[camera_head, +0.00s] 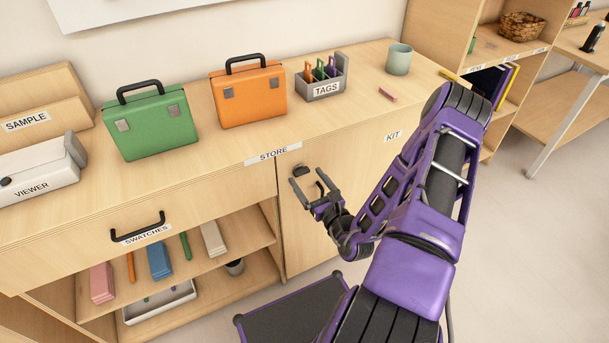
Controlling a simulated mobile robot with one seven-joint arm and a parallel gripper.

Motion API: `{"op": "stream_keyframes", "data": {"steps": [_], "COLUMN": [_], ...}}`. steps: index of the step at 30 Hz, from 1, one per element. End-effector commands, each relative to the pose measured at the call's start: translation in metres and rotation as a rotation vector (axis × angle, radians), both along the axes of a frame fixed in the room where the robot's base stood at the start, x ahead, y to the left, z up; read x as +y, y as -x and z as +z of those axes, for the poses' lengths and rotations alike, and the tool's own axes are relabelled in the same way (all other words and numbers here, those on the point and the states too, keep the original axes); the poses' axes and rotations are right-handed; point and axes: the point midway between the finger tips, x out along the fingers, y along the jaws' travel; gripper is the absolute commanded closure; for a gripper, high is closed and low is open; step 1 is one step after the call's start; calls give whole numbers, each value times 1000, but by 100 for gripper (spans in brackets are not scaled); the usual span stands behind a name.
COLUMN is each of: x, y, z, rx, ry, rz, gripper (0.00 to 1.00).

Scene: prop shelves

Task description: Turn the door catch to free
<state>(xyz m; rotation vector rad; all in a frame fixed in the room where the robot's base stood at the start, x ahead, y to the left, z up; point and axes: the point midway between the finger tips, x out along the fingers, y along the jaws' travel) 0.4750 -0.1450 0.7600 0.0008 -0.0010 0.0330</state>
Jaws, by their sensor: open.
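The door catch (300,169) is a small dark piece near the upper left of the light wooden cupboard door (297,240), just below the counter edge. My gripper (307,178) is open in front of the door. Its two fingers point toward the catch, one to its lower left and one to its right. Nothing is between the fingers that I can make out. I cannot tell whether they touch the catch, nor which way it is turned. The door looks closed. My purple arm hides part of its right side.
On the counter stand a green case (150,125), an orange case (249,95), a grey TAGS holder (323,90) and a cup (399,60). Left of the door are the SWATCHES drawer handle (138,230) and open shelves (255,232).

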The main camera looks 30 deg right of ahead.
Motion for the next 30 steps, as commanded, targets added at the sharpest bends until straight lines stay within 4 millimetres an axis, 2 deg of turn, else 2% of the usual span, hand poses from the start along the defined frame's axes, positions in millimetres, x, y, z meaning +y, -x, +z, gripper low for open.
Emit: {"op": "stream_keyframes", "data": {"steps": [3,6,16,30], "x": [0,1,1,1], "y": [-15,-22,-25,-24], "z": [0,0,0,0], "rx": [-1,0,1,1], "ry": [3,2,1,1], "rz": [1,2,1,0], "gripper": [10,10,10,95]}}
